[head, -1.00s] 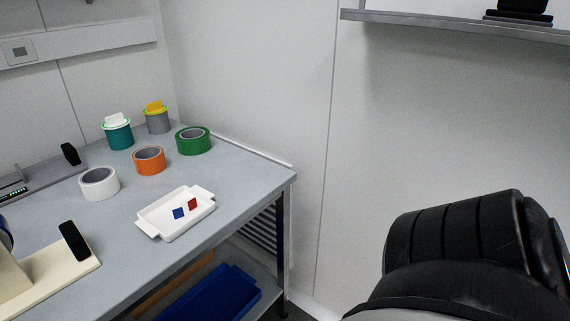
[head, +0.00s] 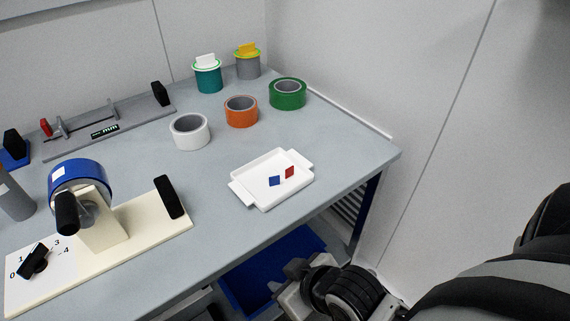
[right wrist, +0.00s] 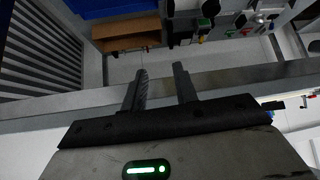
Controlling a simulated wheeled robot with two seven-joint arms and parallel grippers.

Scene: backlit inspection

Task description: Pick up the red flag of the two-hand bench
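The red flag (head: 289,172), a small red square, is in a white tray (head: 245,197) with two end handles, on the grey bench. A blue flag (head: 274,181) is just left of it in the tray. My right gripper (head: 284,278) is in front of the bench edge, nearer to me than the tray and apart from it. In the right wrist view the two fingers of the right gripper (right wrist: 160,75) stand apart with nothing between them. My left gripper is not in view.
White (head: 190,131), orange (head: 241,111) and green (head: 287,93) rolls stand behind the tray. A cream fixture with a blue roll (head: 80,180) stands at left. Blue bins (head: 262,275) are under the bench. The bench surface around the tray is clear.

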